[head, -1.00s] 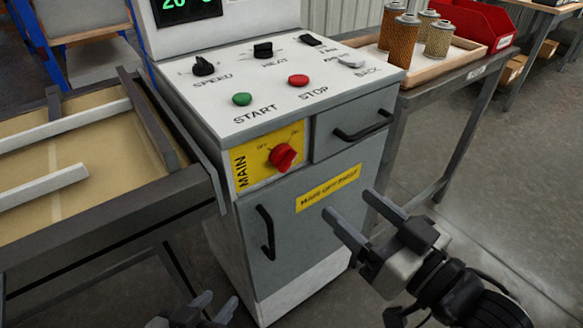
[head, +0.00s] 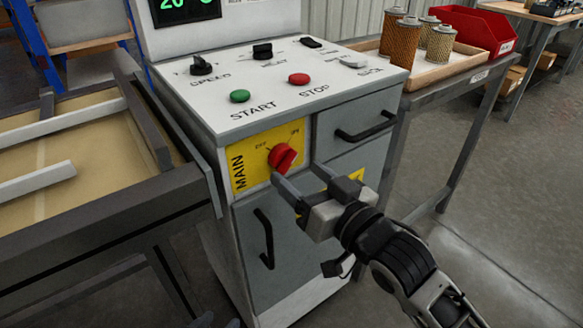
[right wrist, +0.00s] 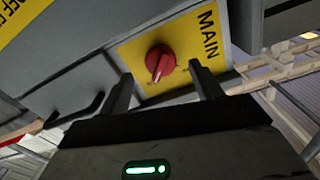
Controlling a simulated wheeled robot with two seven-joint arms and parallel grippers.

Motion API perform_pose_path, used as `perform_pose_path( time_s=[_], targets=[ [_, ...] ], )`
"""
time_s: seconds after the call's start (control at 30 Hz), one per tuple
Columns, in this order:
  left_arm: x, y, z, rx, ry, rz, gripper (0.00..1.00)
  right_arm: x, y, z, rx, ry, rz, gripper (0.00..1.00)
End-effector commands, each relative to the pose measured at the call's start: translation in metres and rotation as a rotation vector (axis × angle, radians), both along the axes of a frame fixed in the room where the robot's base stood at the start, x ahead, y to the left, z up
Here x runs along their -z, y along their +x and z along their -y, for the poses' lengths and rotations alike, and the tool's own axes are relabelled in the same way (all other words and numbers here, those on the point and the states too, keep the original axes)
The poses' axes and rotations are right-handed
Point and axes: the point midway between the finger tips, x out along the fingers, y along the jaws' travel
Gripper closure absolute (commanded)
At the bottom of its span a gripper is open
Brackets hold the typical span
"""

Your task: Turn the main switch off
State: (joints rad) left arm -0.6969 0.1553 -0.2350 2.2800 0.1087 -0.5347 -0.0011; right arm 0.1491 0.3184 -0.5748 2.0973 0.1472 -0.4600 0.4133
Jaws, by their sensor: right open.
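The main switch is a red knob (head: 282,157) on a yellow MAIN panel (head: 243,178) on the cabinet front. OFF is printed at its upper left and ON at its upper right; its grip ridge leans toward ON. My right gripper (head: 298,174) is open and empty, just below and in front of the knob. In the right wrist view the knob (right wrist: 160,62) lies between and beyond my two spread fingers (right wrist: 160,75), with no visible contact. Only a sliver of my left gripper (head: 233,323) shows at the bottom edge, its jaws cut off.
Above the panel, the console carries a green START button (head: 240,96), a red STOP button (head: 299,79) and a black speed knob (head: 201,65). A drawer handle (head: 364,127) and a door handle (head: 265,240) protrude nearby. A conveyor frame (head: 105,215) stands at left.

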Motion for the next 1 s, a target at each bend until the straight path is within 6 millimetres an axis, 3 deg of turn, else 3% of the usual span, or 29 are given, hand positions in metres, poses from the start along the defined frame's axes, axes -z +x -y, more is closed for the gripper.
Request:
perform_pose_path(
  time_s=[0.2, 0.6, 0.77, 1.0],
  targets=[
    [0.008, 0.003, 0.0, 0.002, 0.002, -0.009, 0.64, 0.0, 0.023, -0.017, -0.001, 0.0, 0.0, 0.35],
    [0.006, 0.004, 0.003, 0.003, -0.005, -0.005, 0.64, 0.0, 0.028, -0.021, 0.0, -0.001, 0.0, 0.35],
    [0.005, 0.004, 0.003, 0.001, -0.008, -0.004, 0.64, 0.0, 0.028, -0.021, 0.0, -0.001, 0.0, 0.8],
    [0.004, 0.003, 0.003, 0.001, -0.007, -0.005, 0.64, 0.0, 0.028, -0.021, -0.001, -0.008, 0.005, 0.8]
  ],
)
